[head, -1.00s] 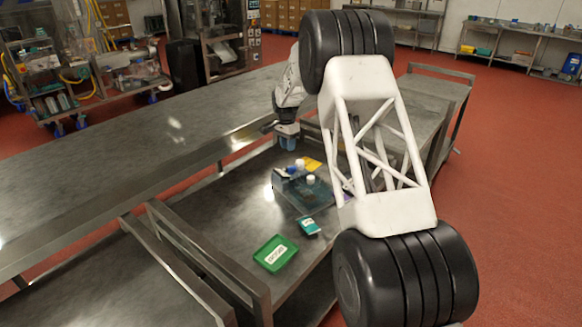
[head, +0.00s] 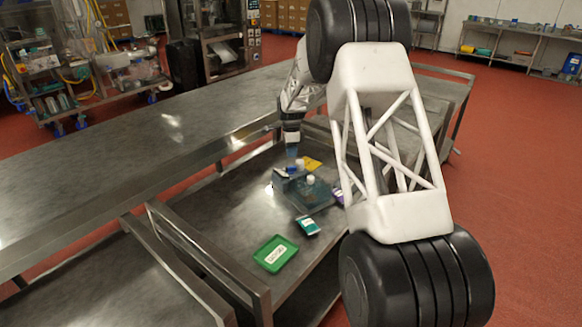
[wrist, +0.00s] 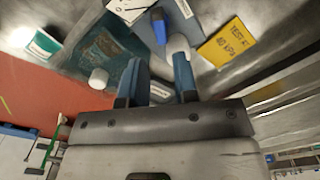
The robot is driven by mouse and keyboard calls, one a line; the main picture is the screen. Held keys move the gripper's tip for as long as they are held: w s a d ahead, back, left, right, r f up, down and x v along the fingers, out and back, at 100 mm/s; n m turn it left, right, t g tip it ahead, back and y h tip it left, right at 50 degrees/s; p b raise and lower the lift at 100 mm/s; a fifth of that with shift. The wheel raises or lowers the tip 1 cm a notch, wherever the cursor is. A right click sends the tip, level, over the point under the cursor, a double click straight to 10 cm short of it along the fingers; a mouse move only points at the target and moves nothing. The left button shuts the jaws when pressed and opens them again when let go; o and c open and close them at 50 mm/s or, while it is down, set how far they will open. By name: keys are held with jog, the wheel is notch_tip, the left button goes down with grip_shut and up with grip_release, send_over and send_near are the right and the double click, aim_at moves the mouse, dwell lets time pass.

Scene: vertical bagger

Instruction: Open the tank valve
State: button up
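A clear, dark blue-green tank (head: 316,196) sits on the lower steel table with a grey block (head: 286,183) at its left end. A small blue valve handle (head: 291,170) and a white cap (head: 300,162) are on the block; a second white cap (head: 310,179) is on the tank. In the wrist view, the blue handle (wrist: 160,27) lies just beyond my fingertips, with one white cap (wrist: 178,43) close to the right fingertip. My gripper (wrist: 158,62) is open, its two blue fingers apart with nothing visibly held. In the head view, my gripper (head: 292,152) is just above the block.
A yellow "TEST AT 80 KPA" card (wrist: 226,40) lies beside the block. A long raised steel counter (head: 120,165) runs along the left. Table is bare left of the tray.

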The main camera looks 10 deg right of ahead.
aim_at(291, 167)
jog(key=shift+f, duration=3.9)
jog(key=shift+c, duration=0.4)
grip_shut()
